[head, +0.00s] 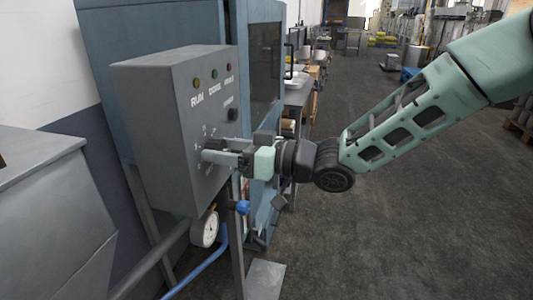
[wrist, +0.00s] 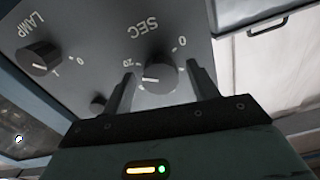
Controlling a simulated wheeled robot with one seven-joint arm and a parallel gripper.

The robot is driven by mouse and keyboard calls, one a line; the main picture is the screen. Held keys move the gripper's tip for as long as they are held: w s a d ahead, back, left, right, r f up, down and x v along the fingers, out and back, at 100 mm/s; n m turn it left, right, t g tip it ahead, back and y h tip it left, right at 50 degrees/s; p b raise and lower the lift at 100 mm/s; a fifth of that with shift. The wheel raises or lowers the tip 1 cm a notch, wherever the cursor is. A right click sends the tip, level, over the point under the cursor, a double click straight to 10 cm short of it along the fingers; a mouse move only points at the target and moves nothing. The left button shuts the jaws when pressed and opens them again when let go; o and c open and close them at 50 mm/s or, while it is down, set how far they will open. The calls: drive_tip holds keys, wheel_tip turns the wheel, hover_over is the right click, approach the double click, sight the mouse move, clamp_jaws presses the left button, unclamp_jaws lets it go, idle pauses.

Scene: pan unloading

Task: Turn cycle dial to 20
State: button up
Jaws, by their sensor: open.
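The cycle dial (wrist: 160,76) is a round dark knob on the grey control box (head: 165,130), under the upside-down label SEC in the wrist view. Its white pointer line points left, just below the mark 20. Other marks sit around its upper right. In the head view the dial is mostly hidden by my fingers. My gripper (head: 218,157) is at the lower part of the box face. In the wrist view my gripper (wrist: 164,92) is open, with one finger on each side of the dial. I cannot tell whether either finger touches it.
The LAMP knob (wrist: 38,57) and a small dark knob (wrist: 98,102) sit left of the dial in the wrist view. Indicator lights (head: 213,75) line the box top. A gauge (head: 205,229) and blue valve handle (head: 242,207) are below. Open floor lies right.

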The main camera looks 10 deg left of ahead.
drive_tip(key=s+d+b, duration=0.1)
drive_tip(key=d+b, duration=0.2)
drive_tip(key=d, duration=1.4)
drive_tip(key=shift+s+d, duration=0.15)
drive_tip(key=shift+d, duration=0.05)
drive_tip(key=s+d+f+m+t+h, duration=0.2)
drive_tip(key=d+f+m+h, duration=0.15)
drive_tip(key=h, duration=0.25)
drive_tip(key=s+d+f+m+t+h, duration=0.2)
drive_tip(key=d+f+h, duration=0.1)
drive_tip(key=f+h, duration=0.3)
drive_tip(key=s+d+m+g+h, duration=0.1)
drive_tip(key=s+d+g+h, duration=0.1)
drive_tip(key=s, duration=0.6)
drive_tip(key=s+d+f+m+g+h, duration=0.1)
drive_tip(key=s+d+g+h, duration=0.2)
drive_tip(key=s, duration=0.6)
drive_tip(key=shift+s+d+g, duration=0.2)
drive_tip(key=shift+d+g, duration=0.1)
drive_tip(key=shift+d, duration=0.95)
